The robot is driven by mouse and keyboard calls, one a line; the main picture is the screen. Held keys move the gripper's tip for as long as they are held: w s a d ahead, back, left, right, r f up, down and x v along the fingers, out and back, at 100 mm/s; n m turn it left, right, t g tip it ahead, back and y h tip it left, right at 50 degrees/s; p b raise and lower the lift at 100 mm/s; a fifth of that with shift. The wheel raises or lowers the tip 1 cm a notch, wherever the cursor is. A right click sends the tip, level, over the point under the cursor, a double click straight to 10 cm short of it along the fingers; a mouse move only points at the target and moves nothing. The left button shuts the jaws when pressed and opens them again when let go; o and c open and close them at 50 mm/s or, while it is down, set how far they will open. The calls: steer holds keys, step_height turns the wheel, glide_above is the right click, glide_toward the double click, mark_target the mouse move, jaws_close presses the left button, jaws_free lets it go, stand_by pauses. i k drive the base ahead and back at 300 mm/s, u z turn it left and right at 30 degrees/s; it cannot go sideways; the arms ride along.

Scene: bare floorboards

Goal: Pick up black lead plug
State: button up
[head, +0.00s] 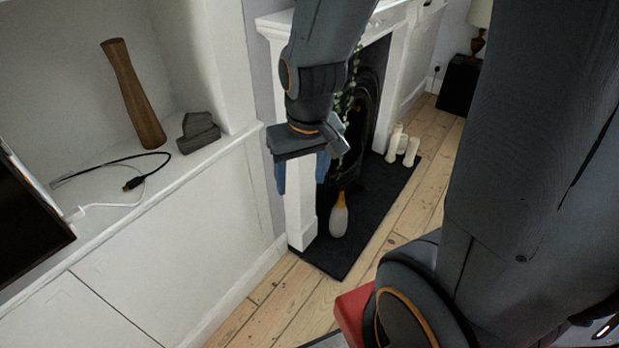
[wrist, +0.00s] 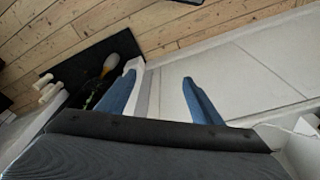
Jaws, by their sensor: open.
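A black lead with a dark plug (head: 133,183) lies on the white cabinet top at the left of the head view, and its cable curves over the surface. My gripper (head: 302,176) hangs in front of the white fireplace, well to the right of the plug and apart from it. Its blue fingers point down. In the wrist view the two blue fingers (wrist: 162,95) are spread with nothing between them. The wrist view shows the floorboards and the white cabinet front; I do not see the plug in it.
A tall wooden vase (head: 133,95) and a grey stone-like object (head: 198,132) stand behind the plug. A dark-framed screen (head: 28,220) is at the left edge. A white cable (head: 105,205) lies close by. A white-and-yellow bottle (head: 339,215) stands on the black hearth (head: 352,248).

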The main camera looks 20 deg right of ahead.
mark_target(130, 184)
steer(key=k, duration=0.4)
steer(key=u, duration=0.55)
steer(key=i, duration=1.1)
steer(key=u, duration=0.5)
